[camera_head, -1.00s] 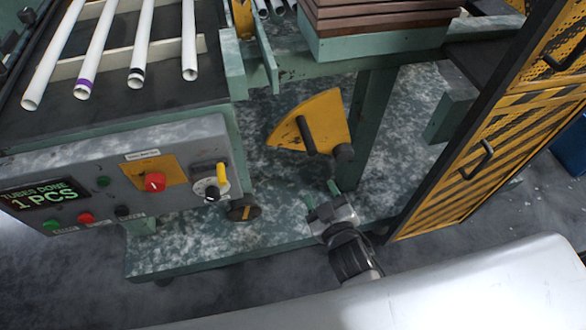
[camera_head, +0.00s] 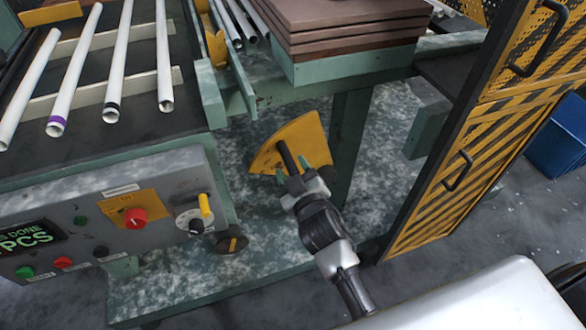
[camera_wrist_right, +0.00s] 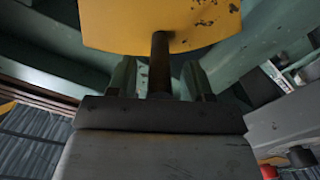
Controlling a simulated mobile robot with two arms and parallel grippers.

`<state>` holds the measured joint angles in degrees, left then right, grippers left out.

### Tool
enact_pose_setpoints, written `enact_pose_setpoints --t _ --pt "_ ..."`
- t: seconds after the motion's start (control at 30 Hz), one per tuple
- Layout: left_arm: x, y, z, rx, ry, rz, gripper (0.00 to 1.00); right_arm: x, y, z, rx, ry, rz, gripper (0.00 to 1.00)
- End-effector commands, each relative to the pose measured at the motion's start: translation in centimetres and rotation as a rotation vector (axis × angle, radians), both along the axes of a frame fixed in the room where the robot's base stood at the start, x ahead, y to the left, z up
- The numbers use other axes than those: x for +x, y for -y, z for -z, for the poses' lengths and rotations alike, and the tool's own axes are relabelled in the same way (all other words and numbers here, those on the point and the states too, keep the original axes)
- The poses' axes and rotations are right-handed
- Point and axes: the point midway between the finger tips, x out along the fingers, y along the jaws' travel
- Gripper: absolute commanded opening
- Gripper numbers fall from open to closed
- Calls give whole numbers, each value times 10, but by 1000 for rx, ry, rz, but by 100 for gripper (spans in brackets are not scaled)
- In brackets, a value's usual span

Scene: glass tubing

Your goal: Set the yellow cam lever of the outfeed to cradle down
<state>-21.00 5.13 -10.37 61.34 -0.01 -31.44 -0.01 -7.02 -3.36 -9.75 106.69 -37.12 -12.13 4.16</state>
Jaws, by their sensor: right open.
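The yellow cam lever (camera_head: 296,135) is a worn fan-shaped plate below the bench, with a dark handle bar (camera_head: 286,157) standing out from it. My right gripper (camera_head: 303,171) is at the bar, pointing toward the plate. In the right wrist view the yellow plate (camera_wrist_right: 150,22) fills the top and the dark bar (camera_wrist_right: 160,65) stands between the two fingers of my open gripper (camera_wrist_right: 160,78), with a gap showing on both sides. The gripper hides part of the plate's lower right in the head view. My left gripper is not in view.
A control panel (camera_head: 60,212) with knobs and buttons is left of the lever. A green leg (camera_head: 345,140) stands just right of it. A striped yellow-black cabinet (camera_head: 455,195) is at the right. White tubes (camera_head: 118,60) lie on the rack at upper left.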

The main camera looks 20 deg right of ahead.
Motion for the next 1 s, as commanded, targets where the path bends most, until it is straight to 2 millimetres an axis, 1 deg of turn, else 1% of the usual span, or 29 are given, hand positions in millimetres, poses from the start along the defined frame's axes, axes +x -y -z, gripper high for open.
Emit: enact_pose_setpoints --t 0.27,0.3,0.57,0.6,0.63,0.97,1.0 --pt "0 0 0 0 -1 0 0 3 0 0 0 -1 0 51" --pt "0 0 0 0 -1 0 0 3 0 0 0 -1 0 49" --pt "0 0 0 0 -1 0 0 2 0 0 0 -1 0 9" --pt "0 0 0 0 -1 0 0 2 0 0 0 -1 0 3" --pt "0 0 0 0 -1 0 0 2 0 0 0 -1 0 0" --pt "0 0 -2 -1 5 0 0 2 2 -2 9 -1 0 0" --pt "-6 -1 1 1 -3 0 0 2 2 -3 14 -1 0 0"
